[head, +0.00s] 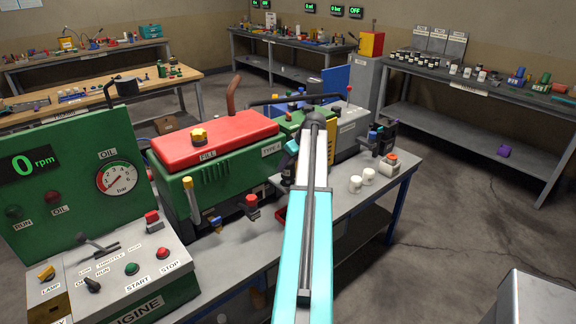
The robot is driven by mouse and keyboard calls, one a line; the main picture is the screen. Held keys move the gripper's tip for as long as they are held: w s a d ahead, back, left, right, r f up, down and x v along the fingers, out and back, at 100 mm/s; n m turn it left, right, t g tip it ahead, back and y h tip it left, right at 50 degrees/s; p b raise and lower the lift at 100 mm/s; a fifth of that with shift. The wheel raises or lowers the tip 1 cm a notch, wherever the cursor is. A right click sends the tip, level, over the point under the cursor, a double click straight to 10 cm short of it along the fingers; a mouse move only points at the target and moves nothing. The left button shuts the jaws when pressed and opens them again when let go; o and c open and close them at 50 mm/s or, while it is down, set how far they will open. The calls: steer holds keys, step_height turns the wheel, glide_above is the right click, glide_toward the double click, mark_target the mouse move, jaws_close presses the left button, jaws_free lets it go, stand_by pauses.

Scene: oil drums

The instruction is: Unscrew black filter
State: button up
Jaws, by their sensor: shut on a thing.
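My arm reaches from the bottom middle over the bench. Its far end bends down beside the green engine (206,178) with the red top marked FILL. My gripper (288,172) shows small and dark just left of the white arm link, at the engine's right end. It is shut on a dark thing that looks like the black filter (287,181). The filter is mostly hidden, and its thread and seat cannot be made out.
A control panel (85,185) with a gauge stands at the left. Two white canisters (362,180) and a white can with an orange-red top (388,166) stand right of my arm. A rear right bench (470,92) holds several jars. Floor at the right is mostly clear.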

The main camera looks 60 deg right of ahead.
steer(key=shift+r+p, duration=0.4)
steer(key=shift+r, duration=0.95)
steer(key=shift+f, duration=0.1)
